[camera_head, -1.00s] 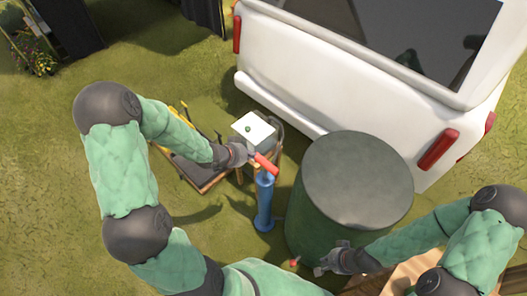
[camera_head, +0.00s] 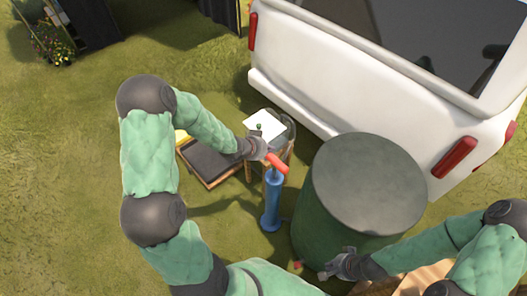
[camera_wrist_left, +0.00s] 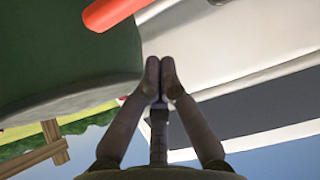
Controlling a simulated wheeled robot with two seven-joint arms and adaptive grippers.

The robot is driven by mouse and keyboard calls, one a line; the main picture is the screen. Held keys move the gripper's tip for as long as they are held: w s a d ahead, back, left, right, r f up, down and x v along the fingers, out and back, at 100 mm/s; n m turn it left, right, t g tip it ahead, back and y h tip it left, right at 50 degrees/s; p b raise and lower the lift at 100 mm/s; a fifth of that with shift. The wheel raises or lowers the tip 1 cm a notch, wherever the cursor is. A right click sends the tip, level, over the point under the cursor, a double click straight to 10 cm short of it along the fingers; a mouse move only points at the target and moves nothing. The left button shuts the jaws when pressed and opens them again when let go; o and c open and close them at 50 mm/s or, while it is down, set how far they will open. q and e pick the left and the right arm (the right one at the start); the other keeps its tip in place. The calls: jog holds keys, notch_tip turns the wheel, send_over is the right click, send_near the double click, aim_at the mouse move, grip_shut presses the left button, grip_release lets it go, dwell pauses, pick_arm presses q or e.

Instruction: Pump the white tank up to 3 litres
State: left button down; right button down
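A blue upright pump (camera_head: 271,205) with a red handle (camera_head: 277,163) stands on the grass left of the green barrel. Behind it is a pale, square-topped thing (camera_head: 264,124) with a small dark spot, which may be the white tank; no litre marking is readable. My left gripper (camera_head: 263,150) is at the upper left of the handle. In the left wrist view its fingertips (camera_wrist_left: 160,65) are together with nothing visible between them, and the red handle (camera_wrist_left: 112,10) shows apart from them. My right gripper (camera_head: 332,268) is low beside the barrel; its fingers are too small to judge.
The large green barrel (camera_head: 368,185) stands just right of the pump. A white vehicle (camera_head: 340,105) is behind. A dark tray-like thing (camera_head: 210,163) lies left of the pump. Wooden boards (camera_head: 415,282) are at bottom right. Open grass (camera_head: 60,180) lies left.

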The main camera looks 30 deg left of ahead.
aim_at(273, 160)
pick_arm(q)
jog(key=b+x, duration=0.1)
jog(key=x, duration=0.2)
jog(key=shift+w+d+f, duration=0.1)
jog(key=shift+f, duration=0.15)
notch_tip(273, 160, down, 2)
jog(key=shift+f+b, duration=0.2)
jog(key=shift+b, duration=0.3)
jog(key=shift+f, duration=0.55)
notch_tip(273, 160, down, 10)
jog(key=b, duration=0.6)
jog(key=shift+b, duration=0.4)
jog(key=shift+s+r, duration=0.1)
jog(key=shift+s, duration=0.1)
